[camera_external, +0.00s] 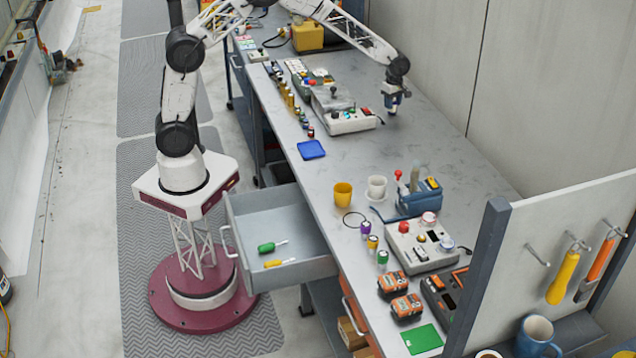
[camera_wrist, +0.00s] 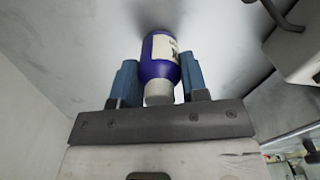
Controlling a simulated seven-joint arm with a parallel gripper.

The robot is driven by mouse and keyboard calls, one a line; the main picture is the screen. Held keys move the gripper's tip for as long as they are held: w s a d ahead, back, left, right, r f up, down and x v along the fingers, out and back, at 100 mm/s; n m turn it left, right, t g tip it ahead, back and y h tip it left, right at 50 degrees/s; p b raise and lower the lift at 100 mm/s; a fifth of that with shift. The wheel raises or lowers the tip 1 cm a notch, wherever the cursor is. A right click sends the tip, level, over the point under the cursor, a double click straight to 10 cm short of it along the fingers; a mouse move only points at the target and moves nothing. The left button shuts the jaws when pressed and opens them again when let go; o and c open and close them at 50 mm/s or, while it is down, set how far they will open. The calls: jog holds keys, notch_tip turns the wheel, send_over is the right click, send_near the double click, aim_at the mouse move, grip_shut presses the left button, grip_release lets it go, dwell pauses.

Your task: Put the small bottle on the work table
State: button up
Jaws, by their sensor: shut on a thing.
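My gripper (camera_external: 392,98) is above the far right part of the grey work table (camera_external: 440,150), beside a control box. In the wrist view my gripper (camera_wrist: 160,85) is shut on the small bottle (camera_wrist: 160,55), with one blue finger on each side. The bottle is dark blue with a pale label and a whitish cap, and the cap faces the camera. In the external view the bottle is mostly hidden by the fingers. I cannot tell whether its base touches the table.
A control box (camera_external: 345,118) stands left of my gripper. A yellow cup (camera_external: 342,195), a white cup (camera_external: 377,186) and a blue caddy (camera_external: 420,197) stand nearer. An open drawer (camera_external: 300,232) holds two screwdrivers. The table's middle is clear.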

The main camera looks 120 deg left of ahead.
jog(key=shift+f, duration=0.1)
jog(key=o, duration=1)
notch_tip(320, 180, up, 12)
jog(key=shift+r, duration=0.1)
dwell(0.4)
dwell(0.8)
